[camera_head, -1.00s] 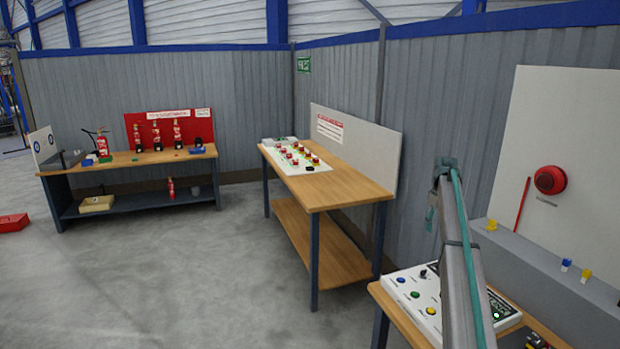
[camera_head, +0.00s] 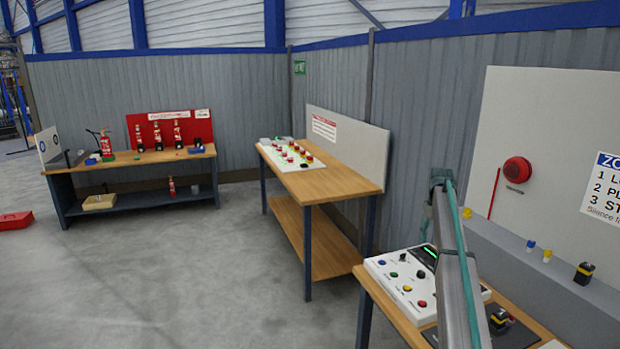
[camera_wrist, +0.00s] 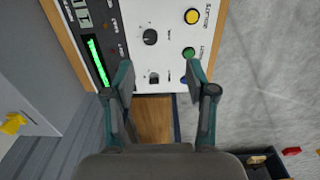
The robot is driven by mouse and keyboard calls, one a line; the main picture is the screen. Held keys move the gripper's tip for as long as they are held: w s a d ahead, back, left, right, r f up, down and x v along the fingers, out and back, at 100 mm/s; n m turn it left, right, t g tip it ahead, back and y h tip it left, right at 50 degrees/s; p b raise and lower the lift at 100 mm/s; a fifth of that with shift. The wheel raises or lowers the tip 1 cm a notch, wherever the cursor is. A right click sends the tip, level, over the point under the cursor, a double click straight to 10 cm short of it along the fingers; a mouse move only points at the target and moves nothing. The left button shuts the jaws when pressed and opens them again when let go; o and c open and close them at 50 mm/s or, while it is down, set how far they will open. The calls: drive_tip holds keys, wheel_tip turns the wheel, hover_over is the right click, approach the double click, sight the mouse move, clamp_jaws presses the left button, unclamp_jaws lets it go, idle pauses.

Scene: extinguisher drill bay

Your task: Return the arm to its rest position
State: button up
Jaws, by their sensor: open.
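My gripper (camera_wrist: 160,88) is open in the wrist view, its two fingers spread apart with nothing between them. It hangs over the edge of a white control panel (camera_wrist: 165,20) with knobs, a yellow button, a green button and a lit green display. In the head view my arm rises in front of the same panel (camera_head: 395,283) at the lower right. My gripper itself cannot be made out there.
A wooden table (camera_head: 330,183) with red buttons on a white board stands in the middle. A bench (camera_head: 130,160) with extinguishers stands at the far left. A grey ledge (camera_head: 510,255) and white wall board (camera_head: 550,130) are at right. Grey floor (camera_head: 190,270) is clear.

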drive_tip(key=s+a+f+m, duration=0.1)
drive_tip(key=s+a+f, duration=0.75)
drive_tip(key=f, duration=0.25)
drive_tip(key=s+a+f+m, duration=0.1)
drive_tip(key=s+a+f, duration=0.6)
drive_tip(key=s+f, duration=0.35)
drive_tip(key=s+a+f+m, duration=0.1)
drive_tip(key=s+a+f, duration=0.3)
drive_tip(key=s, duration=0.6)
drive_tip(key=s+a+f, duration=0.4)
drive_tip(key=s+f, duration=0.1)
drive_tip(key=s, duration=0.5)
drive_tip(key=s+a+f+m, duration=0.1)
drive_tip(key=s+a+f, duration=0.3)
drive_tip(key=s, duration=0.6)
drive_tip(key=s+f+g+b, duration=0.6)
drive_tip(key=s+f+b, duration=0.4)
drive_tip(key=s+f, duration=1.7)
drive_tip(key=shift+s+d+f+g, duration=0.2)
drive_tip(key=shift+f+g, duration=0.2)
